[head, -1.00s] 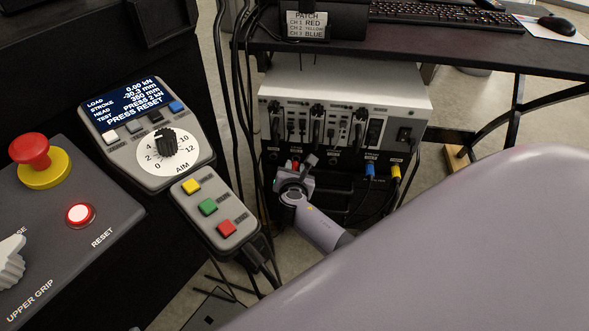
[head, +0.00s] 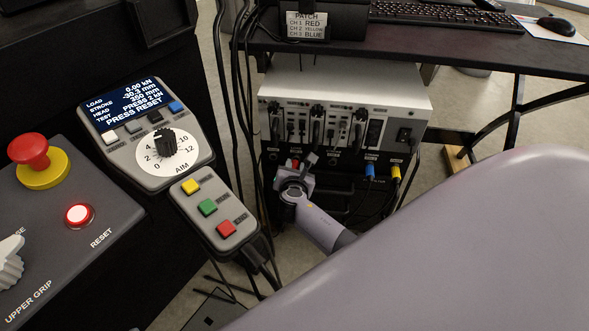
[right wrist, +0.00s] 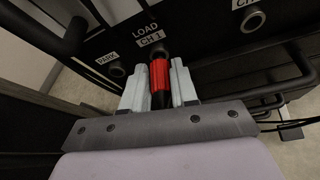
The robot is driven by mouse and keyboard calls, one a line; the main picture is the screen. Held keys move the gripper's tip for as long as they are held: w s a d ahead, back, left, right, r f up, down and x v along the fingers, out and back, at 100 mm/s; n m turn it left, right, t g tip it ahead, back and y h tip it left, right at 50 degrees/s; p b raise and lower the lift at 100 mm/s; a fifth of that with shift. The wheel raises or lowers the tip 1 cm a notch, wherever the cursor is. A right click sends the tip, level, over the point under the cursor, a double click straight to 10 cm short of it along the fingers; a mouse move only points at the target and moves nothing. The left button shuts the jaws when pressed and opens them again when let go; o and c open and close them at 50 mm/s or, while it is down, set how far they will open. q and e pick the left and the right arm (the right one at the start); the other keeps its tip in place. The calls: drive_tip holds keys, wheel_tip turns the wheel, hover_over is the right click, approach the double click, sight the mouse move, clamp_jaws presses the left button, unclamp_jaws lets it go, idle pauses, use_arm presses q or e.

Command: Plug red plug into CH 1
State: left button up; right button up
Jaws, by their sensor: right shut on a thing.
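My right gripper (right wrist: 160,88) is shut on the red plug (right wrist: 160,76), with a pale finger on each side of it. In the right wrist view the plug's front end is right at the CH 1 socket (right wrist: 160,52), under the LOAD label. I cannot tell whether the end is touching, partly in or just short of it. In the head view the right gripper (head: 302,170) is low in front of the grey-white cabinet (head: 345,88), and only a bit of red shows there. My left gripper is not in view.
The PARK socket (right wrist: 117,69) is left of CH 1; another CH socket (right wrist: 251,22) is to the right. A blue plug (head: 370,169) and a yellow plug (head: 396,172) sit in the cabinet's lower row. Black cables (head: 238,110) hang to the left. A dark bar (right wrist: 75,38) is nearby.

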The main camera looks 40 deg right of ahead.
sight(295, 166)
drive_tip(key=shift+w+d+r, duration=0.1)
drive_tip(key=shift+w+d, duration=0.35)
idle(0.7)
drive_tip(key=o, duration=1.5)
drive_tip(key=shift+o, duration=0.2)
drive_tip(key=shift+a, duration=0.1)
drive_tip(key=shift+s+a+r+p, duration=0.25)
drive_tip(key=shift+s+a+p, duration=0.05)
drive_tip(key=shift+s+p, duration=0.2)
drive_tip(key=shift+p+v, duration=1.3)
drive_tip(key=shift+v, duration=0.55)
drive_tip(key=shift+f, duration=0.1)
